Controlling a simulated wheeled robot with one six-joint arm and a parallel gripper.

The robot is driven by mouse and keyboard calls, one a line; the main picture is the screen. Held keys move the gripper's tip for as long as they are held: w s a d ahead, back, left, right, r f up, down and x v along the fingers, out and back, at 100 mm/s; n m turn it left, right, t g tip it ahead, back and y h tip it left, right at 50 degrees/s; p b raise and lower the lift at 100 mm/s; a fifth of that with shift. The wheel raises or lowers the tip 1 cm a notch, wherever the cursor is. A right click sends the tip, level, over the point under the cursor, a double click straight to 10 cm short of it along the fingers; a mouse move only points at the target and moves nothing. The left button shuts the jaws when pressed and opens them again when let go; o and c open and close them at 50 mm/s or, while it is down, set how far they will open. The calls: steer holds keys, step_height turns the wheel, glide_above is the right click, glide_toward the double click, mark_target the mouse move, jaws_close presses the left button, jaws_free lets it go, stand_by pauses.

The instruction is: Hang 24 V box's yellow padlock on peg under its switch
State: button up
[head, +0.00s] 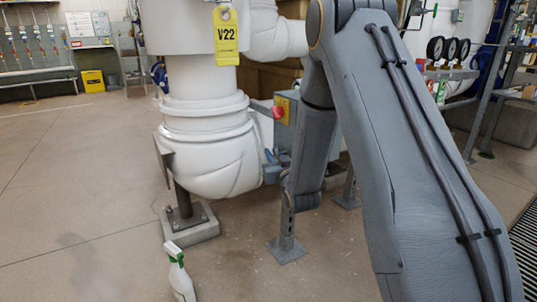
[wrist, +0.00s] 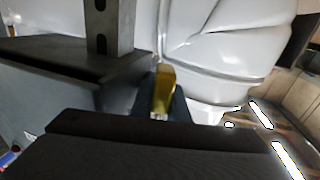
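The grey switch box (head: 285,125), with a yellow plate and red switch knob (head: 278,112), stands beside the white pipe in the head view. My gripper (head: 273,167) is low beside this box, largely hidden by my arm. In the wrist view my gripper (wrist: 168,103) has its dark fingers closed about the yellow padlock (wrist: 164,88). The padlock's shackle is not clear. The grey box also shows in the wrist view (wrist: 70,92), close to the left of the padlock; whether they touch I cannot tell. I cannot make out the peg.
A large white insulated pipe (head: 207,150) stands just left of the box, with a yellow V22 tag (head: 226,36). A slotted post (head: 287,228) stands below the box. A spray bottle (head: 179,272) is on the floor. Open floor lies to the left.

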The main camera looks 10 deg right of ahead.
steer(key=shift+o, duration=1.4)
steer(key=shift+d+f+m+h, duration=0.3)
steer(key=shift+d+f+h, duration=0.1)
steer(key=shift+d+f, duration=0.4)
steer(key=shift+a, duration=0.15)
steer(key=shift+o, duration=0.5)
steer(key=s+r+p, duration=0.1)
steer(key=s+p, duration=0.2)
steer(key=s, duration=0.4)
steer(key=shift+y, duration=0.3)
steer(key=s+a+g+h, duration=0.1)
steer(key=s+a+g, duration=0.1)
steer(key=s+g, duration=1.9)
steer(key=s+a+r+n+t+y+p, duration=0.1)
steer(key=s+a+r+n+p, duration=0.35)
steer(key=s+a, duration=0.75)
steer(key=s+a+r+n+t+y+p, duration=0.1)
steer(key=s+a+r+n+t, duration=0.1)
steer(key=s+a+r, duration=0.95)
steer(key=s+d+r+m+h+p, duration=0.1)
steer(key=d+r+m+p, duration=0.5)
steer(key=d+r+p, duration=1.7)
step_height(320, 180, up, 2)
steer(key=h+p, duration=0.1)
steer(key=p, duration=1.3)
steer(key=shift+s+m, duration=0.35)
steer(key=shift+s, duration=0.05)
